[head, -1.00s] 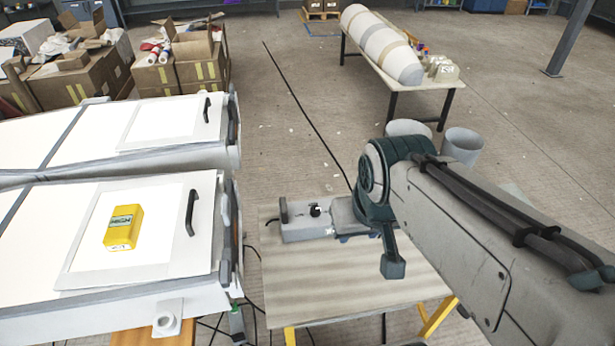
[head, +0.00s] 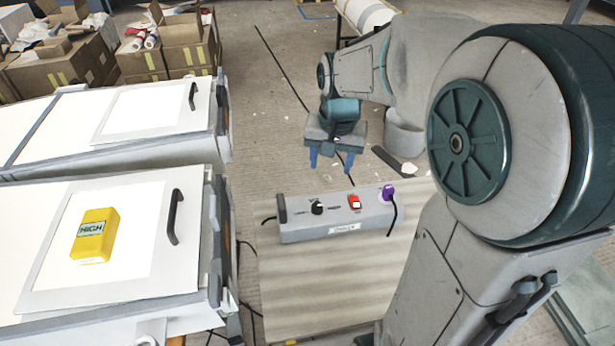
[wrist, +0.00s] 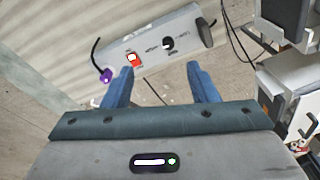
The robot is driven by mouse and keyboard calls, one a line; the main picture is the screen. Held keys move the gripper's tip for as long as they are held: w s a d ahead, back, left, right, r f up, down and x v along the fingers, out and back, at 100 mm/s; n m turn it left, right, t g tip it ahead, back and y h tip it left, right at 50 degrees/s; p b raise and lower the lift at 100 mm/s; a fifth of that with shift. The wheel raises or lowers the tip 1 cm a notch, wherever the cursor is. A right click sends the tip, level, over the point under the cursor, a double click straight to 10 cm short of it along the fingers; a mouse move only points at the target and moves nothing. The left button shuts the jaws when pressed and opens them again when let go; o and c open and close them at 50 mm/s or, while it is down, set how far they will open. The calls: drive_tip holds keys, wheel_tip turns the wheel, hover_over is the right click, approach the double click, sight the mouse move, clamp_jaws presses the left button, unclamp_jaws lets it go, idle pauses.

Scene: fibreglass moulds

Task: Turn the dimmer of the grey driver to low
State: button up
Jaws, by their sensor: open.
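The grey driver (head: 345,222) is a long box on the small table, with a black dimmer knob (head: 317,207) on its top. A red switch (head: 354,202) sits to the knob's right, and a purple plug (head: 388,193) is at its right end. The driver also shows in the wrist view (wrist: 150,50), with the knob (wrist: 168,44) past the fingers. My gripper (head: 330,164) is open, blue fingers pointing down, above and behind the driver, touching nothing. In the wrist view its fingers (wrist: 160,88) are apart and empty. The knob's exact setting is too small to read.
A yellow box reading HIGH (head: 94,236) lies on the white lidded panel (head: 40,285) at left. A second white panel (head: 150,110) lies behind it. The table's front (head: 320,290) is bare.

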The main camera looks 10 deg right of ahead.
sight(317, 206)
drive_tip(key=w+f+m+g+b, duration=0.2)
drive_tip(key=w+f+m+b, duration=0.15)
drive_tip(key=w+f, duration=0.85)
drive_tip(key=shift+n, duration=0.25)
drive_tip(key=f, duration=1)
drive_tip(key=s+f, duration=0.1)
drive_tip(key=f, duration=0.4)
drive_tip(key=shift+s, duration=0.1)
drive_tip(key=c, duration=1)
